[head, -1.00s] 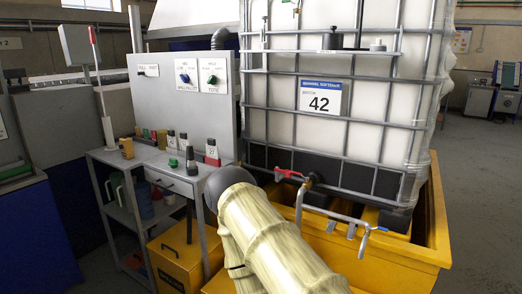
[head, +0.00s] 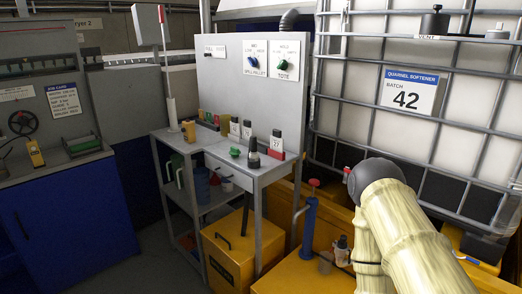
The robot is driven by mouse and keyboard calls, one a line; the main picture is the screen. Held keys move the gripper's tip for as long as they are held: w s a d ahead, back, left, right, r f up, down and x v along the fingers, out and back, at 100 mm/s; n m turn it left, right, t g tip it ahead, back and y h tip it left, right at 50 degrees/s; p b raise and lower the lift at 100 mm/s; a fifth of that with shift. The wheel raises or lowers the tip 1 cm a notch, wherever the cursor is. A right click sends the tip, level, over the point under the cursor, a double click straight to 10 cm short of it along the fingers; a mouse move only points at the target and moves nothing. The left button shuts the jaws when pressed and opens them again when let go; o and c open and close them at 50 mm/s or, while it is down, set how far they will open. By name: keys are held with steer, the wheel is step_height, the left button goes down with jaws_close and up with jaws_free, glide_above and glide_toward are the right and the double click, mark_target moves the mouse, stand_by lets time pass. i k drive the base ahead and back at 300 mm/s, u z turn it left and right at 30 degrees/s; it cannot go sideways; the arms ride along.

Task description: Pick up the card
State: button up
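Several card-like things show in the head view, and I cannot tell which is the task's card. A white printed job card (head: 62,100) is upright on the grey panel at the far left. On the bench, a small white tag (head: 277,145) stands at a red base, with smaller white-faced pieces (head: 240,129) to its left. A blue and white label reading 42 (head: 408,91) is on the caged tote. My arm shows at the lower right, apart from all of these in the picture. My gripper is not visible.
A grey bench (head: 262,175) stands centre, with a yellow box (head: 238,245) below its right side. The blue cabinet (head: 62,215) is at left. A blue pump-like cylinder (head: 309,225) and small bottles stand right of the bench. Dark floor between cabinet and bench is clear.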

mark_target(276, 141)
steer(key=u, duration=0.3)
steer(key=i, duration=0.3)
steer(key=u, duration=0.65)
steer(key=i, duration=1.3)
steer(key=z, duration=0.75)
